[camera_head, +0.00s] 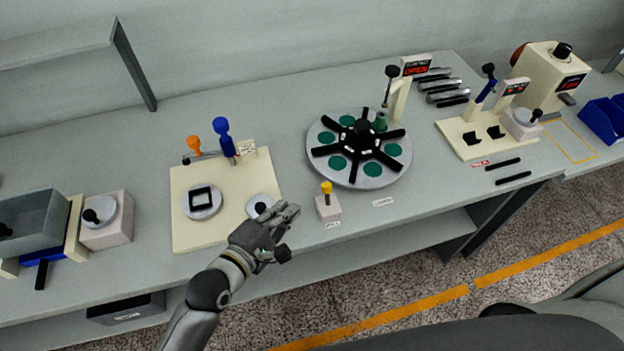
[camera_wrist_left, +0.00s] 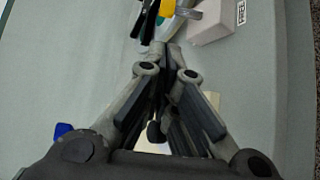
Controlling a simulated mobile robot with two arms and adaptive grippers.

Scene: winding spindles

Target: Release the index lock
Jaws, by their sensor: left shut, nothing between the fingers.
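A small pale block (camera_head: 328,208) with a yellow knob (camera_head: 326,187) stands at the bench's front, beside the round turntable (camera_head: 318,165). It may be the index lock; I cannot read its label clearly. The turntable has black radial arms and green discs. In the left wrist view the block (camera_wrist_left: 212,22) and yellow knob (camera_wrist_left: 167,8) show at the top, beyond my fingertips. My left gripper (camera_head: 292,212) is shut and empty, just left of the block and apart from it. It partly covers a round pale fitting (camera_head: 259,204). My right gripper is not in view.
A cream base plate (camera_head: 186,235) with an orange knob (camera_head: 193,144) and a blue-handled lever (camera_head: 222,128) lies left of my gripper. A post with a red-lit OPEN sign (camera_head: 416,66) stands behind the turntable. The bench's front edge runs close below the block.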

